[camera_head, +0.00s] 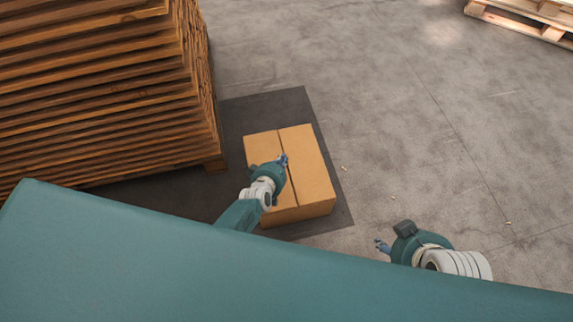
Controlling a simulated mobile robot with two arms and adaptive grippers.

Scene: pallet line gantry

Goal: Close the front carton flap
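The cardboard carton (312,165) sits on a dark mat, with its top panels lying flat and a dark seam running between them. My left gripper (282,160) is over the carton's top near the seam and hides part of the left panel; its fingers are too small to tell open from shut, and I cannot tell whether it touches the cardboard. My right gripper (381,246) is to the right of the carton, apart from it, over the floor; its finger state is unclear. My teal body hides the lower part of the view.
A tall stack of wooden boards (100,90) stands left of the carton, close to the dark mat (290,104). A wooden pallet (530,22) lies at the top right. The concrete floor (400,100) between is mostly clear, with a few small scraps.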

